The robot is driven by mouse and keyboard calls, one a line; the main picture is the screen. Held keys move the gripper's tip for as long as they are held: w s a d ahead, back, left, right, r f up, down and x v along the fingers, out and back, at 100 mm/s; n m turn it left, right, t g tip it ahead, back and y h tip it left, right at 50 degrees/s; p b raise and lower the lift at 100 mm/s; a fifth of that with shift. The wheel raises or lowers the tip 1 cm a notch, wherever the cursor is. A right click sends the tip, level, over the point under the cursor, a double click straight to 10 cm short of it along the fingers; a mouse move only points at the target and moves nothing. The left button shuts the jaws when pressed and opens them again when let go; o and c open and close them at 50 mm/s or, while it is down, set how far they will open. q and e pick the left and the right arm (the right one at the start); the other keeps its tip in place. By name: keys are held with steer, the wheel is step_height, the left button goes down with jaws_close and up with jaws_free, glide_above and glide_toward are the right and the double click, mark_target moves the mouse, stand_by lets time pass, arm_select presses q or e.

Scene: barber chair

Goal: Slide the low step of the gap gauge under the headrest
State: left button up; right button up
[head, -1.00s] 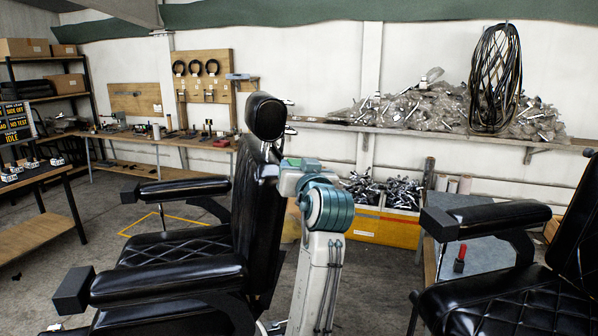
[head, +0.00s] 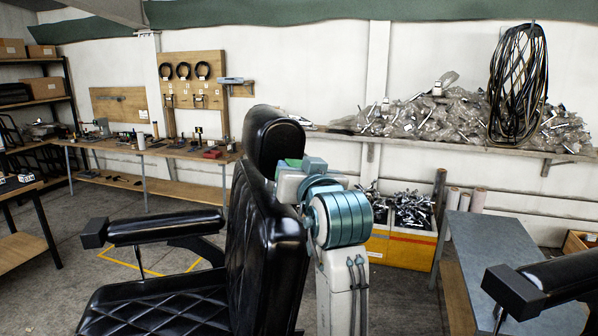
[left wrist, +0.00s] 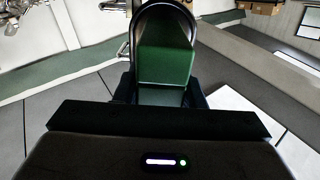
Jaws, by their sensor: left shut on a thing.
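The black padded headrest (head: 272,140) sits on top of the barber chair's tall backrest (head: 268,235) in the head view. My left arm rises just right of the backrest, its upper end close behind the headrest. The left gripper's fingers are not clear there. In the left wrist view my left gripper (left wrist: 163,92) is shut on a green block, the gap gauge (left wrist: 166,55), which points away from the wrist. A dark arch curves around its far end; I cannot tell what it is. The gauge's steps and any contact with the headrest are hidden. My right gripper is not in view.
The chair's armrest (head: 165,226) sticks out left. A grey-topped table (head: 520,250) and another black armrest (head: 545,283) stand at right. A yellow bin (head: 405,245) of metal parts is behind my arm. A workbench (head: 150,150) lines the back wall.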

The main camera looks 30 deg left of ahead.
arm_select(q)
steer(key=shift+s+d+r, duration=0.3)
steer(key=shift+s+d, duration=0.2)
steer(key=shift+s, duration=0.05)
steer(key=shift+s+d, duration=0.1)
steer(key=shift+w+a+f, duration=0.25)
steer(key=shift+f, duration=0.1)
steer(key=shift+w+a+f, duration=0.15)
steer(key=shift+a+f, duration=0.2)
steer(key=shift+f, duration=0.2)
steer(key=shift+s+f, duration=0.2)
steer(key=shift+f, duration=0.65)
steer(key=shift+a+f, duration=0.3)
steer(key=shift+f, duration=0.5)
steer(key=shift+a+f, duration=0.1)
steer(key=shift+f, duration=0.6)
steer(key=shift+w+a, duration=0.25)
steer(key=shift+a, duration=0.05)
steer(key=shift+x, duration=2.3)
steer(key=shift+w+a+f, duration=0.1)
steer(key=shift+w+a, duration=0.25)
steer(key=shift+a, duration=0.05)
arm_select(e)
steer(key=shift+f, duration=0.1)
